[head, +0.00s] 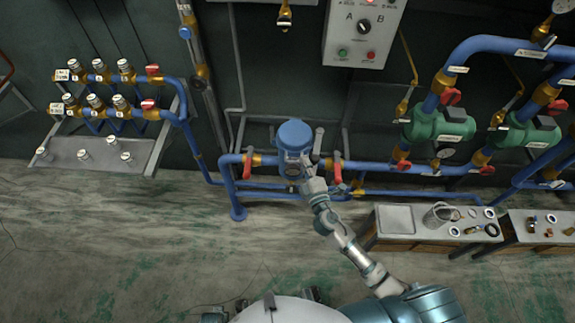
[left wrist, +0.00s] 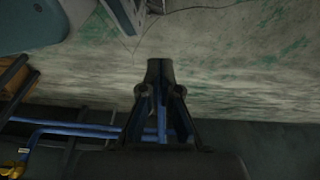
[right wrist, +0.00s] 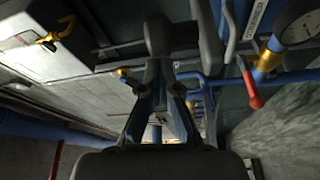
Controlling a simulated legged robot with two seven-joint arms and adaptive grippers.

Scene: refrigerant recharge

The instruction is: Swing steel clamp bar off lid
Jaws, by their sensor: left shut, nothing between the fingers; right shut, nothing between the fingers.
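A blue round lid (head: 294,134) tops the blue vessel on the pipe run in the middle of the head view. A thin grey steel piece (head: 318,141) stands at the lid's right side; I cannot tell for sure that it is the clamp bar. My right gripper (head: 304,166) is at the vessel's front right, just below the lid; contact is unclear. In the right wrist view its fingers (right wrist: 156,70) are shut and empty. My left gripper (left wrist: 160,65) is shut and empty in the left wrist view, over bare floor.
Red-handled valves (head: 337,167) flank the vessel on the blue pipes. Green pumps (head: 440,123) stand to the right. A low bench (head: 396,217) with a cup and small parts stands at lower right. A control box (head: 363,32) hangs above. The floor at left is clear.

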